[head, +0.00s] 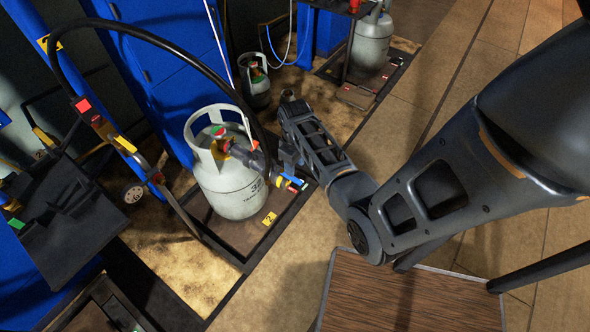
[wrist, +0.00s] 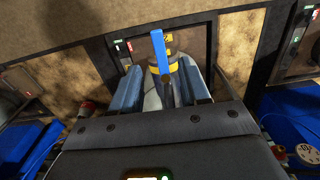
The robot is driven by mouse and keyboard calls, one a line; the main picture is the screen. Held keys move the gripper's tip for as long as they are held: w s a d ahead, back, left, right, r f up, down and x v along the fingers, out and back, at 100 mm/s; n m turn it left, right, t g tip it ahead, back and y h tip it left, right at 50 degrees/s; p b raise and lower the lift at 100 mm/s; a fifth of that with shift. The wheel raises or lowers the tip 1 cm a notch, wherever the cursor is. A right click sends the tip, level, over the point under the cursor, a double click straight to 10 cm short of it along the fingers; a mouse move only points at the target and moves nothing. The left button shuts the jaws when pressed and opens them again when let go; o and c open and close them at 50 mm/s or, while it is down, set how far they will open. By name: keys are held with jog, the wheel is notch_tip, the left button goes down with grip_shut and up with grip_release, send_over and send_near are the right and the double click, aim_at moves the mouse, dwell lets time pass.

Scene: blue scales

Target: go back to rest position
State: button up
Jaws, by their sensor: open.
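My gripper (head: 280,165) is beside the valve of the light grey gas cylinder (head: 228,190) in the head view, and my arm partly hides it there. In the wrist view its two blue-grey fingers (wrist: 160,90) are apart. A filling head with a blue lever (wrist: 158,48) and yellow bands (wrist: 163,70) lies between the fingers. Whether they touch it I cannot tell. In the head view the filling head (head: 243,155) is at the valve, inside the cylinder's collar, and its coloured end sticks out to the right. The cylinder stands upright.
The cylinder stands on a scale platform (head: 245,245) with a yellow number 2 tag (head: 269,219). A black hose (head: 150,35) arches above. Blue cabinets (head: 160,60) stand behind. Another cylinder (head: 371,40) stands at the back. Tan floor (head: 440,95) is clear at right; a wooden tabletop (head: 410,295) is below my arm.

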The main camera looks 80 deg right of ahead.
jog(key=shift+r, duration=0.55)
jog(key=s+a+r+n+t+h, duration=0.1)
jog(key=s+a+r+t+h, duration=0.15)
jog(key=a, duration=0.65)
jog(key=s+a+r+n+t+h, duration=0.1)
jog(key=s+a+r+n+t, duration=0.2)
jog(key=a, duration=0.7)
jog(key=s+a+r+t+y, duration=0.1)
jog(key=s+a+r+t, duration=0.2)
jog(key=r, duration=0.6)
jog(key=s+a+r+t+y, duration=0.1)
jog(key=s+a+r+t, duration=0.2)
jog(key=r, duration=0.6)
jog(key=s+a+r+t+y, duration=0.1)
jog(key=s+a+r+t, duration=0.2)
jog(key=a+r, duration=0.4)
notch_tip(320, 180, up, 3)
